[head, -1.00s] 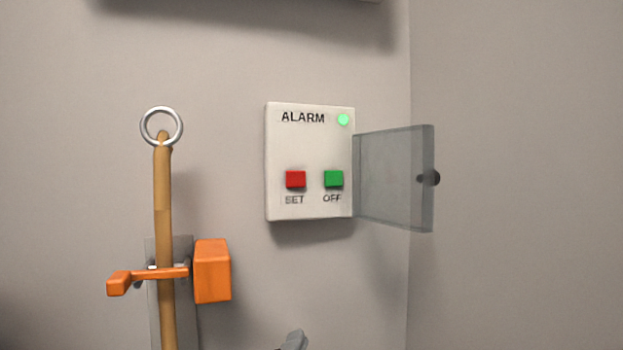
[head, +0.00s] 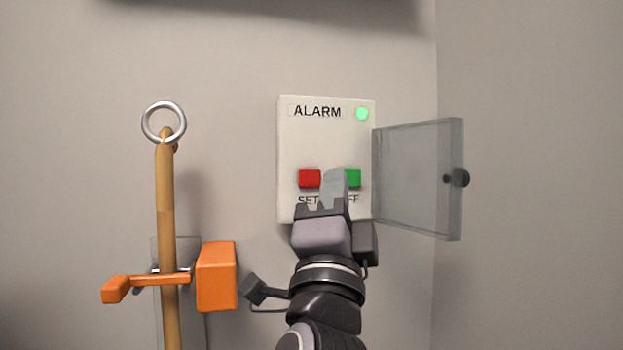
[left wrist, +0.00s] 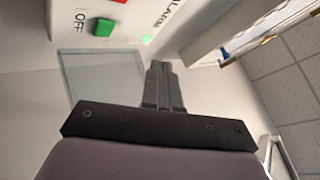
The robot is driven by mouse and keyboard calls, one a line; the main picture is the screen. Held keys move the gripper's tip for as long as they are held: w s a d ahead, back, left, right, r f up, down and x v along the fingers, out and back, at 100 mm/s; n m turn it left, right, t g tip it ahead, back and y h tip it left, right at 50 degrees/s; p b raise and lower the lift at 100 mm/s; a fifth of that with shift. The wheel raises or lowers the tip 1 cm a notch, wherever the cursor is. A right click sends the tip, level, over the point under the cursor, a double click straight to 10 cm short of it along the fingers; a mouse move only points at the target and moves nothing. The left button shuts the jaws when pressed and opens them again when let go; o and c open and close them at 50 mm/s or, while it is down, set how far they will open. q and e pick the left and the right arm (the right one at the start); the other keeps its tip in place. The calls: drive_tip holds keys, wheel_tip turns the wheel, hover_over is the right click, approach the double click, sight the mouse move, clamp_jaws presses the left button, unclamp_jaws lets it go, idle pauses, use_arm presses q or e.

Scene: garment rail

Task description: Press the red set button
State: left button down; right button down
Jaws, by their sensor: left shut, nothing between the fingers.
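The red SET button (head: 309,178) is on the white alarm panel (head: 325,142) on the wall. It also shows cut off at the top of the left wrist view (left wrist: 118,2). The green OFF button (head: 353,178) is right of it and partly hidden by my gripper; it shows whole in the left wrist view (left wrist: 103,27). My left gripper (head: 334,176) is shut and empty. In the head view its fingertips appear between the two buttons, in front of the panel; contact cannot be told. A green light (head: 362,114) is lit. My right gripper is not in view.
The panel's clear cover (head: 418,180) stands open to the right, with a dark knob (head: 458,178). At left a wooden pole (head: 166,210) with a metal ring (head: 164,122) stands in an orange clip (head: 215,276). A wall corner is at right.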

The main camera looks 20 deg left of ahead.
sight(316, 187)
use_arm(q)
drive_tip(key=shift+w+a+b, duration=0.1)
drive_tip(key=shift+w+a, duration=0.75)
drive_tip(key=shift+w, duration=0.4)
drive_tip(key=shift+w+a+b, duration=0.1)
drive_tip(key=shift+w+a, duration=0.7)
drive_tip(key=shift+w, duration=0.4)
drive_tip(key=shift+w+a+b, duration=0.1)
drive_tip(key=shift+w+a, duration=0.75)
drive_tip(key=shift+w, duration=0.4)
drive_tip(key=shift+w, duration=0.1)
drive_tip(key=shift+w+a, duration=0.2)
drive_tip(key=shift+w, duration=0.05)
drive_tip(key=shift+w+a, duration=0.25)
drive_tip(key=shift+w, duration=0.05)
idle(0.3)
drive_tip(key=shift+s+d, duration=0.45)
drive_tip(key=shift+s, duration=0.2)
drive_tip(key=shift+s+d, duration=0.1)
